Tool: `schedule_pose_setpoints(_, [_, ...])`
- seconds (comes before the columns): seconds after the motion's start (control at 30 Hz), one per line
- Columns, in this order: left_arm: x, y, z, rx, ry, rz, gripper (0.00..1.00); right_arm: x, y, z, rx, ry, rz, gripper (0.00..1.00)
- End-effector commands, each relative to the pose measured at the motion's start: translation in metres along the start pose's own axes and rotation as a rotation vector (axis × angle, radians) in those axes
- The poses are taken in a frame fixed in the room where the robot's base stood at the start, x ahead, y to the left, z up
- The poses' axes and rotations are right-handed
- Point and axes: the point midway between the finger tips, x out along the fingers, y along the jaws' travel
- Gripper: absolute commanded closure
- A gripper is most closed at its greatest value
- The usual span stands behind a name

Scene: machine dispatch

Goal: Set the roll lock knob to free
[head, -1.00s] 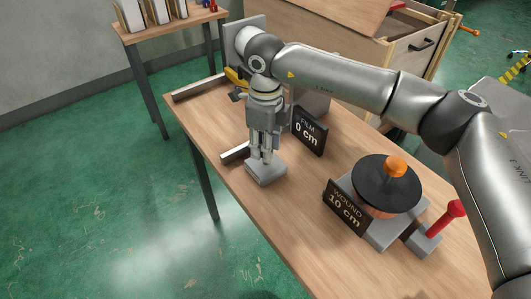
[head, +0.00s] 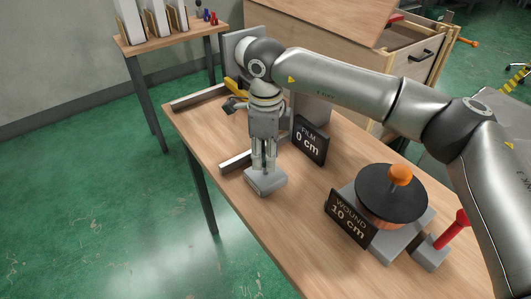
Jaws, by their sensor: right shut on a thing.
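My right gripper (head: 264,168) points straight down with its fingers shut on the roll lock knob at the top of a small grey block (head: 265,184). The knob is almost wholly hidden by the fingers, so its setting cannot be read. The block sits near the table's left edge. A black sign reading "FILM 0 cm" (head: 310,141) stands right of the gripper. A sign reading "WOUND 10 cm" (head: 349,216) stands before a black-topped roll (head: 390,192) with an orange crank knob (head: 400,175). My left gripper is not in view.
A red handle (head: 455,229) stands on a grey block right of the roll. A wooden crate (head: 405,60) is behind, and a side table (head: 172,42) with boxes stands back left. The front tabletop is clear.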

Motion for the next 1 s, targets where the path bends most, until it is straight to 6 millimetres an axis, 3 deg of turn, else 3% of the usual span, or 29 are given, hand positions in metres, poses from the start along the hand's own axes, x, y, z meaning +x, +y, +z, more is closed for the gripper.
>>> schedule_pose_setpoints(0.03, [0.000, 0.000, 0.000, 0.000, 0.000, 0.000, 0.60, -0.002, -0.001, 0.000, -0.001, -0.002, -0.004, 0.69])
schedule_pose_setpoints(0.2, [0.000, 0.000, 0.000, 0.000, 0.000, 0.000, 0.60, -0.001, -0.001, 0.000, 0.000, -0.001, -0.003, 0.47])
schedule_pose_setpoints(0.57, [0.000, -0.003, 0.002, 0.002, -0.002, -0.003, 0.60, -0.004, -0.001, 0.000, 0.001, -0.001, -0.002, 0.47])
schedule_pose_setpoints(0.73, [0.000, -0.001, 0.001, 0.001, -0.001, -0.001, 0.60, -0.026, -0.001, 0.000, 0.001, -0.002, -0.005, 0.47])
schedule_pose_setpoints(1.0, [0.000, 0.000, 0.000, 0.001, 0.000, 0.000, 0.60, -0.084, -0.001, 0.001, 0.001, -0.003, -0.005, 0.47])
